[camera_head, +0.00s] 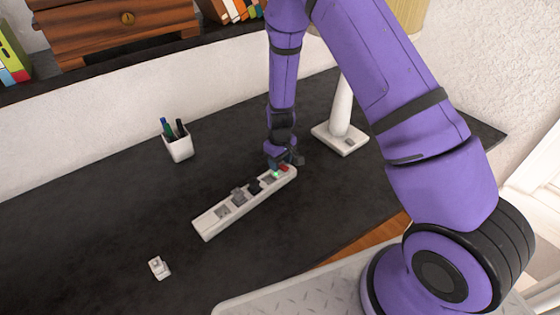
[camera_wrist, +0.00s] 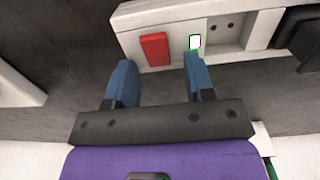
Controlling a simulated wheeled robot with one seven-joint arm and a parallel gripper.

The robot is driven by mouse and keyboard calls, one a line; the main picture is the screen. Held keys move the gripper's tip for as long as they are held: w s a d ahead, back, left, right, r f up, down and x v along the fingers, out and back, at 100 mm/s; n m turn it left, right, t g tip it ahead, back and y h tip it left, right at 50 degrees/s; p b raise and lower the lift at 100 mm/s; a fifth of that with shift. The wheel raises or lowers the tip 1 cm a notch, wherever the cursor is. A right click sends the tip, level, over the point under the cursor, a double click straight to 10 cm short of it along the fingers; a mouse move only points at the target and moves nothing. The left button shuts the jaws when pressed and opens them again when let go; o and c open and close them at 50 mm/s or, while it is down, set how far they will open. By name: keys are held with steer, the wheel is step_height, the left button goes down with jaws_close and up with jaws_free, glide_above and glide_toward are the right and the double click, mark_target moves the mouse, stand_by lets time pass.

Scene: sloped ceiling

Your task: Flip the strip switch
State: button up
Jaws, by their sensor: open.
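The white power strip (camera_head: 218,223) lies diagonally on the dark desk in the head view, with dark plugs in some of its sockets. Its red switch (camera_head: 283,169) is at the far right end, beside a small lit green light (camera_head: 276,174). In the wrist view the red switch (camera_wrist: 155,49) shows on the strip (camera_wrist: 220,12), left of a bright indicator (camera_wrist: 195,42) edged in green. My gripper (camera_wrist: 155,75) is open and empty, its two blue fingers apart. The red switch appears between the fingertips; the right fingertip is close to the indicator. I cannot tell whether either finger touches the strip.
A white lamp base (camera_head: 340,138) stands close to the right of my gripper. A pen cup (camera_head: 178,146) stands at the back left. A small white object (camera_head: 159,268) lies at the front left. The left of the desk (camera_head: 80,225) is mostly clear.

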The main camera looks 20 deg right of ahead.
steer(key=shift+c, duration=0.2)
jaws_close()
steer(key=shift+s+d+r+t+y, duration=0.1)
steer(key=shift+s+t+y, duration=0.1)
steer(key=shift+t, duration=0.3)
steer(key=shift+s+d+t+y, duration=0.1)
steer(key=shift+t+y, duration=0.1)
steer(key=shift+t, duration=0.3)
steer(key=shift+s+t+y, duration=0.1)
steer(key=shift+t+y, duration=0.2)
steer(key=shift+t, duration=0.3)
steer(key=shift+a+r, duration=0.1)
steer(key=shift+o, duration=0.2)
jaws_free()
steer(key=shift+r, duration=0.1)
